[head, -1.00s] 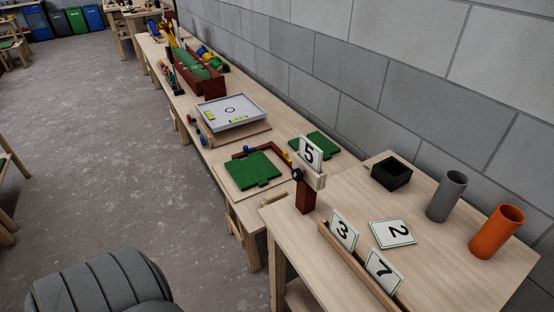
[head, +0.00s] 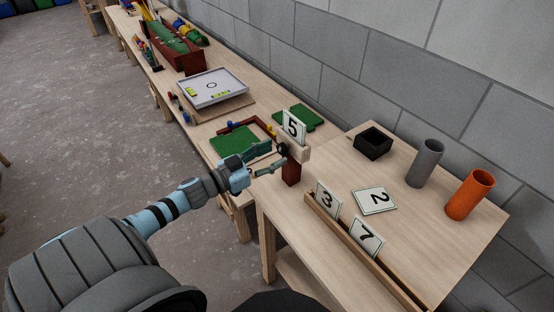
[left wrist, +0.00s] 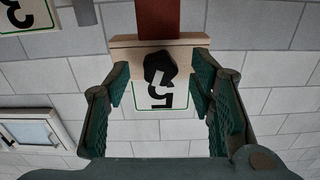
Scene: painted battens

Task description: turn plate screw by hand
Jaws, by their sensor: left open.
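The number plate 5 (head: 293,126) stands upright in a pale wooden block (head: 302,152) on a dark red post (head: 291,173). The black screw knob (head: 282,149) is on the block's left face. My left gripper (head: 269,159) is open just left of the knob. In the left wrist view the scene is upside down: the screw knob (left wrist: 159,68) lies between the spread fingertips of my left gripper (left wrist: 162,76), with a gap on each side. Plate 5 (left wrist: 145,103) shows behind it, partly hidden by the knob. My right gripper is out of view.
Plates 3 (head: 327,200) and 7 (head: 366,238) stand in a wooden rack (head: 345,240); plate 2 (head: 375,200) lies flat. A black box (head: 372,143), grey cylinder (head: 425,163) and orange cylinder (head: 469,194) stand behind. Green boards (head: 235,143) lie on the bench beyond.

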